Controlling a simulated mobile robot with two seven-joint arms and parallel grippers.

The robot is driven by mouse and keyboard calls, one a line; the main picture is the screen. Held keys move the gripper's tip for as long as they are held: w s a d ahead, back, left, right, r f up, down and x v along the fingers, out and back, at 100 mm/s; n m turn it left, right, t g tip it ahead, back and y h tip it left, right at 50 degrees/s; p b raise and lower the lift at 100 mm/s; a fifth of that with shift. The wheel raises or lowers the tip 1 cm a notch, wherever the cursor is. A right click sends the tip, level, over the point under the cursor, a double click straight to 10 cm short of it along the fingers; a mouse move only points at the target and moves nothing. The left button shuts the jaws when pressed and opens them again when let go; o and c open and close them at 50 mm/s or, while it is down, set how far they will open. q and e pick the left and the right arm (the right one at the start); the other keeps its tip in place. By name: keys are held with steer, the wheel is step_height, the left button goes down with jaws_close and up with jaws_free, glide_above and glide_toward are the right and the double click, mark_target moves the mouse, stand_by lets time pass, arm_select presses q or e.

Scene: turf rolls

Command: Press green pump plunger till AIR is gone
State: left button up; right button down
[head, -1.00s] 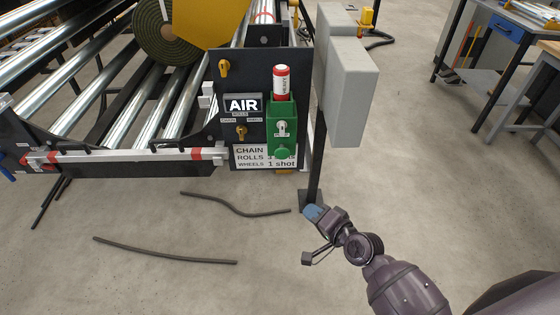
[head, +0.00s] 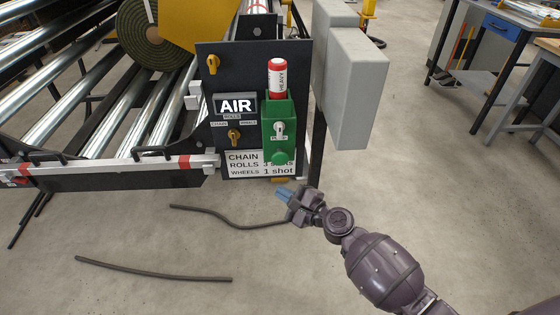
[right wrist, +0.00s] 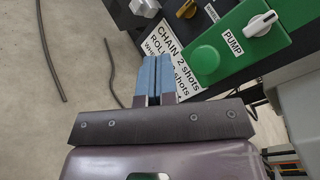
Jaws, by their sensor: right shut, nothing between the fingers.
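The green pump (head: 270,143) is mounted on a dark panel, with a red and white cartridge (head: 277,78) marked HEAVY on top. Its round green plunger (head: 280,158) is low on its front; it also shows in the right wrist view (right wrist: 206,59). A white selector knob (head: 279,128) sits above it, by the PUMP label. The AIR sign (head: 235,105) shows bright white letters left of the pump. My right gripper (head: 283,193) is shut and empty, blue fingertips together, below the plunger and apart from it. My left gripper is out of view.
A placard (head: 243,163) lists shots for chain, rolls and wheels. Yellow knobs (head: 234,135) sit on the panel. Grey boxes (head: 350,85) on a post stand right of the pump. A roller frame (head: 120,172) lies left. Two dark strips (head: 150,270) lie on the floor.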

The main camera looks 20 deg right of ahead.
mark_target(280, 159)
arm_select(q)
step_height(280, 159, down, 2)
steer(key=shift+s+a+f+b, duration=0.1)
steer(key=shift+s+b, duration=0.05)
steer(key=shift+b, duration=0.9)
arm_select(e)
steer(key=w+d, duration=0.2)
steer(key=w, duration=0.6)
steer(key=shift+w+d, duration=0.2)
steer(key=shift+d, duration=0.05)
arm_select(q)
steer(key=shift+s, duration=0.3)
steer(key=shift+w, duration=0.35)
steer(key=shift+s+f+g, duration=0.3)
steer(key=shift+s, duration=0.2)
arm_select(e)
steer(key=shift+w+d, duration=0.1)
steer(key=shift+w, duration=0.3)
